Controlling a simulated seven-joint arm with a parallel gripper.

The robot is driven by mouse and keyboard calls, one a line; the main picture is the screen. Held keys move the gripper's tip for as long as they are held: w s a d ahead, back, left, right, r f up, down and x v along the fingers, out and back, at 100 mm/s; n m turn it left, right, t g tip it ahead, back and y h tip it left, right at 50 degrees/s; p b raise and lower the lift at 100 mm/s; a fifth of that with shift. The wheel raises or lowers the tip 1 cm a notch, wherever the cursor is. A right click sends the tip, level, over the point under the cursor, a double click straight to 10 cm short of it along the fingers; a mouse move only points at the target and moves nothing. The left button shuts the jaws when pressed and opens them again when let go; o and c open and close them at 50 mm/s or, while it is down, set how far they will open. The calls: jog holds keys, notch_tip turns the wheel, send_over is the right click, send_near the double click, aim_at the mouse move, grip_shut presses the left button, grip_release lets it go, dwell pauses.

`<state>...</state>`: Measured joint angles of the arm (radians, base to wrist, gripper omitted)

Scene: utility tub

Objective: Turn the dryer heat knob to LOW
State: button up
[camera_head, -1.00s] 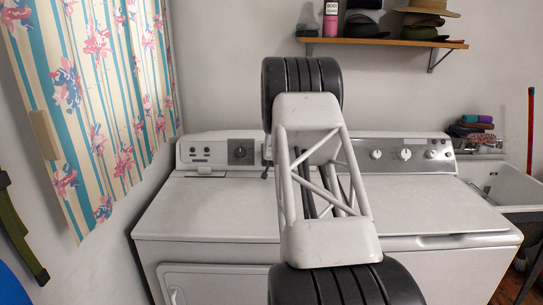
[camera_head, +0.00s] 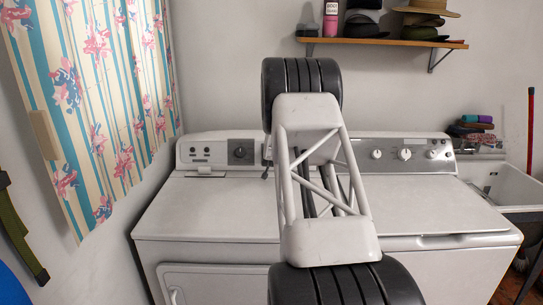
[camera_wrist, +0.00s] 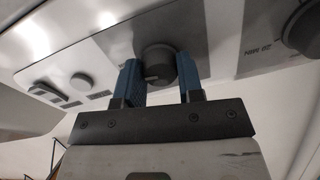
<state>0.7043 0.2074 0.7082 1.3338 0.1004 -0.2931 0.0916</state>
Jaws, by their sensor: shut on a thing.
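In the wrist view a dark round knob (camera_wrist: 157,63) sits on a grey section of the dryer's panel. My gripper (camera_wrist: 160,80) has one blue finger on each side of it and is shut on it. A pale mark shows on the knob's lower face; I cannot read which setting it points to. In the head view the dryer (camera_head: 205,205) is the left machine, with a dark dial (camera_head: 240,152) showing left of my arm. My arm hides the held knob and most of my gripper there.
A small round button (camera_wrist: 82,82) is to the left. The washer (camera_head: 435,205) stands right of the dryer. A flowered curtain (camera_head: 95,110) hangs at the left; a shelf (camera_head: 385,42) is above.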

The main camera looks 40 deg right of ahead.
jog(key=n, duration=0.5)
jog(key=shift+g, duration=0.3)
jog(key=shift+n, duration=2.1)
jog(key=o, duration=0.9)
jog(key=shift+a+r, duration=0.1)
jog(key=shift+a, duration=0.05)
jog(key=shift+v, duration=3.8)
